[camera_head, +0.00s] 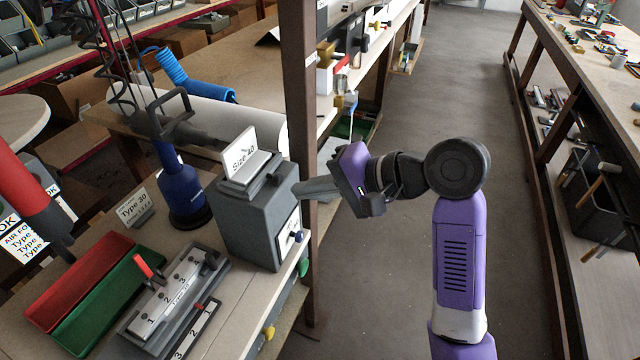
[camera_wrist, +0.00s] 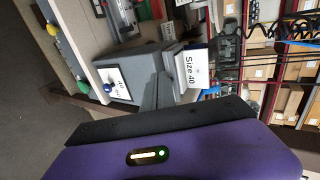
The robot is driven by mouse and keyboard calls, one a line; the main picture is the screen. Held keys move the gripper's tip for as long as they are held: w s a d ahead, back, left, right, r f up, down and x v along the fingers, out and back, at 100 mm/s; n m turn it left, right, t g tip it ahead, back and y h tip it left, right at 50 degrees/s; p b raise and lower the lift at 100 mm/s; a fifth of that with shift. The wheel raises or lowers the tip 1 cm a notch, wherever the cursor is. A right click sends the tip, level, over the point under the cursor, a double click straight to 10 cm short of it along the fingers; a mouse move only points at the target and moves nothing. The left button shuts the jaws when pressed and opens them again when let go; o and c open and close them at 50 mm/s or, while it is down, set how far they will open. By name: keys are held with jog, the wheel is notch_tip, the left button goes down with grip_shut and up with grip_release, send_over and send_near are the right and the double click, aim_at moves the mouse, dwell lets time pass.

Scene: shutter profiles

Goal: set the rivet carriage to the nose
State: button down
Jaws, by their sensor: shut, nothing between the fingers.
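A grey box-shaped unit (camera_head: 262,222) stands at the bench's right edge with a "Size 40" sign (camera_head: 240,152) on top. Its front carries a white plate (camera_head: 290,228) with a small blue knob (camera_head: 298,237); the knob also shows in the wrist view (camera_wrist: 108,88). My gripper (camera_head: 304,189) is shut and empty, its fingers pointing at the unit's upper right side; I cannot tell whether they touch it. A blue rivet tool (camera_head: 181,187) stands upright behind the unit. I cannot tell which part is the rivet carriage or its nose.
A numbered grey fixture (camera_head: 178,295) with a red lever lies at the front of the bench. A red tray (camera_head: 80,278) and a green tray (camera_head: 107,296) lie left of it. A brown post (camera_head: 299,90) rises behind my gripper. The aisle floor (camera_head: 455,80) is clear.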

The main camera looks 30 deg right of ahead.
aim_at(239, 180)
jog(key=x, duration=0.4)
jog(key=r+x, duration=0.1)
jog(key=x, duration=0.2)
jog(key=shift+w+a+r+p, duration=0.15)
jog(key=shift+w+a+p, duration=0.1)
jog(key=shift+p, duration=0.1)
jog(key=shift+w+a, duration=0.35)
jog(key=shift+w, duration=0.2)
jog(key=w+a+p, duration=0.1)
jog(key=w, duration=0.1)
jog(key=w+a+p, duration=0.2)
jog(key=shift+w+r, duration=0.1)
jog(key=shift+w+a, duration=0.15)
jog(key=shift+w, duration=0.05)
jog(key=shift+s, duration=0.1)
